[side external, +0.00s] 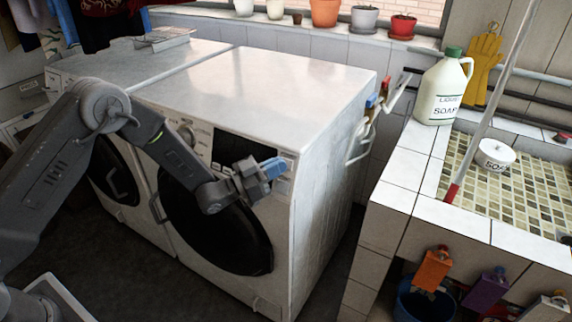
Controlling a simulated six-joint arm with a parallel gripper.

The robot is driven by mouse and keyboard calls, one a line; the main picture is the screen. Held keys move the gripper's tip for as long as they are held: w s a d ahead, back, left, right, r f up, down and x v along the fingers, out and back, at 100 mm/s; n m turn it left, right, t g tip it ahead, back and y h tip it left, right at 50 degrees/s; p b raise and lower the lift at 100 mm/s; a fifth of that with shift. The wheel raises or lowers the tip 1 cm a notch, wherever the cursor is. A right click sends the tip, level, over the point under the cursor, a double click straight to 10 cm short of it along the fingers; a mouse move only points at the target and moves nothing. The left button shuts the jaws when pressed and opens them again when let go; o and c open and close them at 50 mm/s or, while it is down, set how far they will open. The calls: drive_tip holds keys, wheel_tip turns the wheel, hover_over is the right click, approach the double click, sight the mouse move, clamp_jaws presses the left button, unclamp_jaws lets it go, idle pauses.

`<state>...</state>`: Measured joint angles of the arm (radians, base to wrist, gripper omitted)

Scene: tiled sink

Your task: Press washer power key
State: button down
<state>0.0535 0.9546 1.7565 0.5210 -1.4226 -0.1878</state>
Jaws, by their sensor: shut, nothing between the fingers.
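The washer (264,84) is a white front-loader with a round dark door (228,236) and a control panel along its upper front edge. My gripper (276,169) is at the right part of this panel, near the front right corner. Its fingers are shut with nothing between them, and the bluish fingertips point to the right. They look close to the panel face, but I cannot tell whether they touch it. The power key cannot be made out; my gripper covers part of the panel there. A dark display (232,150) and a round knob (187,133) show to the left.
A second white machine (110,66) stands to the left. A tiled sink counter (405,172) is at the right, with a soap jug (440,92) and a pole with a red end (485,110). Potted plants (325,12) line the sill. Dark floor lies in front.

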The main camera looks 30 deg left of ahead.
drive_tip(key=shift+s, duration=0.1)
drive_tip(key=shift+s+r, duration=0.35)
drive_tip(key=shift+s, duration=0.55)
drive_tip(key=shift+s+r, duration=0.3)
drive_tip(key=shift+s, duration=0.65)
drive_tip(key=shift+s+r, duration=0.35)
drive_tip(key=shift+s, duration=0.55)
drive_tip(key=s+a+r+n+g+y, duration=0.25)
drive_tip(key=a+r+y, duration=0.2)
drive_tip(key=r, duration=0.25)
drive_tip(key=s+a+r+n+g+y, duration=0.2)
drive_tip(key=s+a+r+y, duration=0.2)
drive_tip(key=r+y, duration=0.2)
drive_tip(key=s+a+r+n+g, duration=0.1)
drive_tip(key=s+g, duration=0.6)
drive_tip(key=s, duration=1.5)
drive_tip(key=shift+s+a+n+y, duration=0.35)
drive_tip(key=shift+a+n, duration=0.3)
drive_tip(key=shift+n, duration=0.1)
